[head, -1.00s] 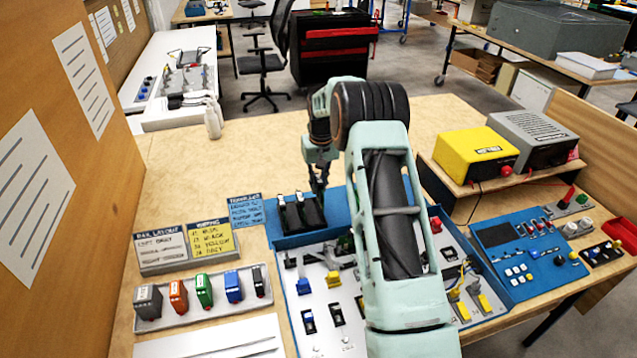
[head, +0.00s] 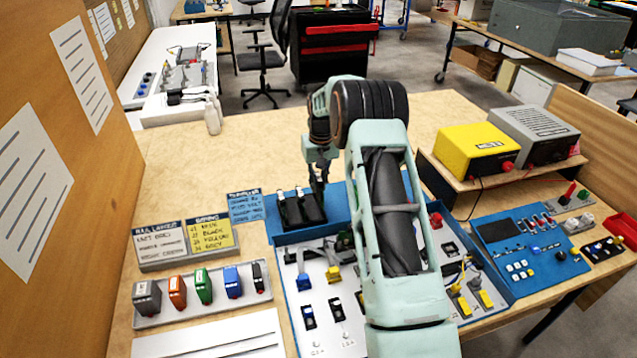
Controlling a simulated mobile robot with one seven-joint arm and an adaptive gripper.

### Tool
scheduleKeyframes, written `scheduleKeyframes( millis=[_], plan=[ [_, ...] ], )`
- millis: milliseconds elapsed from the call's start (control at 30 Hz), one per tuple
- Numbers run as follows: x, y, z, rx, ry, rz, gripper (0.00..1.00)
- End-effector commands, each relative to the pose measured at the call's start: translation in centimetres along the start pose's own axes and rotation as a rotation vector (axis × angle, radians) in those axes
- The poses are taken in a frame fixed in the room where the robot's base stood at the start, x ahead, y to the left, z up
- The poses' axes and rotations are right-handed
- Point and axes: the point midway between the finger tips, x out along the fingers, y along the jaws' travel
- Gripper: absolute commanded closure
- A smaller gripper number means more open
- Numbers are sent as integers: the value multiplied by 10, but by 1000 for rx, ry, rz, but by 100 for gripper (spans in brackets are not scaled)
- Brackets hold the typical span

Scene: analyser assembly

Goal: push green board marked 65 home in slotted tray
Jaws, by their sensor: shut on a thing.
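My gripper (head: 318,188) points down at the back of the panel assembly, just above and behind two black blocks (head: 289,212) in a blue-walled bay (head: 283,237). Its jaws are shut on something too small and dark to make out. A bit of green (head: 345,243) shows beside my forearm, partly hidden. I cannot read a 65 anywhere, nor tell which part is the slotted tray. A separate green module (head: 203,286) stands upright in a grey strip (head: 160,319) at front left, apart from my gripper.
Orange (head: 177,292) and blue (head: 232,282) modules share the strip. Label cards (head: 210,236) stand behind it. A yellow box (head: 474,150) sits on a raised shelf at right. A blue control panel (head: 525,252) lies below it.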

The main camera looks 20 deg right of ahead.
Motion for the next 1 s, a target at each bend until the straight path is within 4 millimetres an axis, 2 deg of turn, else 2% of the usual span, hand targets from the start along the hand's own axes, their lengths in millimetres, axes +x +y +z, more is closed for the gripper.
scheduleKeyframes(
  millis=[1000],
  plan=[
    [32,0,4,0,1,0,100]
  ],
)
